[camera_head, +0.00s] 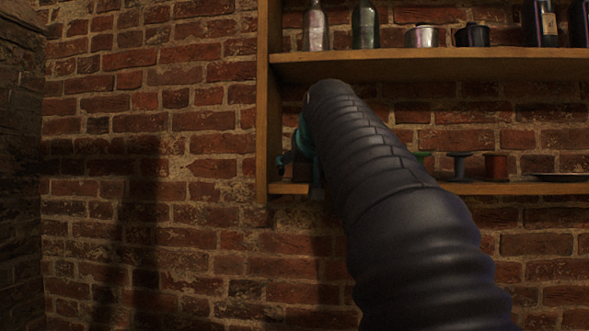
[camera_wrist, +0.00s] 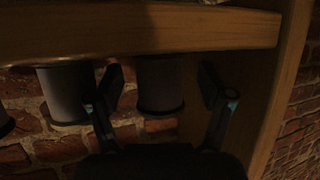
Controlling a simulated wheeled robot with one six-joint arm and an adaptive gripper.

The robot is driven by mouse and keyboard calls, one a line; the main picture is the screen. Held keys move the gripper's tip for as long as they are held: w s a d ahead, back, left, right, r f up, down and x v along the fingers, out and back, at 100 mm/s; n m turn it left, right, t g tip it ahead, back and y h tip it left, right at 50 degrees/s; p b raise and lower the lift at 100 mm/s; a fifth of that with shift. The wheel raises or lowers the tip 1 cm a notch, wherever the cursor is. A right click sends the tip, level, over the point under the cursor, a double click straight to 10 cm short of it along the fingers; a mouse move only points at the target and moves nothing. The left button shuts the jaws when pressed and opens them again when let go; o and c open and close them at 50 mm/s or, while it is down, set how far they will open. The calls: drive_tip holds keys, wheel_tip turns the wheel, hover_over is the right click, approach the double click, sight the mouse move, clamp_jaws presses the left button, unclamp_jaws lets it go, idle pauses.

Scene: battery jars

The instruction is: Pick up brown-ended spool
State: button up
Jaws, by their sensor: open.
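My gripper (camera_wrist: 160,84) is open in the wrist view, its two fingers standing either side of a dark spool (camera_wrist: 160,88). The spool sits between them against the shelf board (camera_wrist: 130,28), which crosses the top of this view. Its colour is too dark to tell for sure whether its ends are brown. A second grey spool (camera_wrist: 66,94) stands just left of the left finger. In the head view my gripper (camera_head: 298,160) is at the left end of the lower shelf, mostly hidden by my arm, and the spool there is not clearly visible.
The shelf's upright side panel (camera_wrist: 285,90) is close to the right finger. The upper shelf (camera_head: 440,66) holds bottles and jars.

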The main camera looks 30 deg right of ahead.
drive_tip(key=shift+w+d+f, duration=0.1)
drive_tip(key=shift+w+f, duration=0.05)
drive_tip(key=shift+w, duration=0.2)
drive_tip(key=c, duration=1.1)
